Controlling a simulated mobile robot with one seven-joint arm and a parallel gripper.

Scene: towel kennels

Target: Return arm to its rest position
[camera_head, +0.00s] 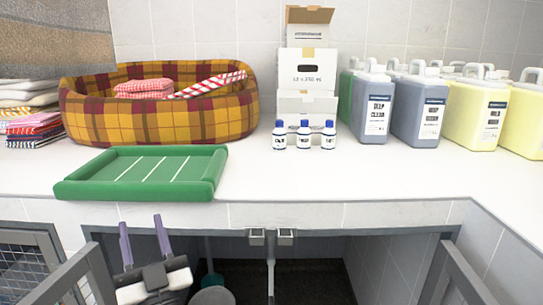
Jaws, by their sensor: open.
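My gripper (140,222) is at the lower left of the head view, with its two purple fingers pointing up and spread apart. It is open, with nothing between the fingers. It is in front of the counter's front face, below the green tray (72,189). The rest of my arm is mostly out of the frame.
The white counter (330,185) is clear at front centre and right. A plaid pet bed (160,122) with folded cloths, cartons (305,72), three small bottles (303,136) and several jugs (420,108) stand along the back. Kennel doors (75,280) stand open below.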

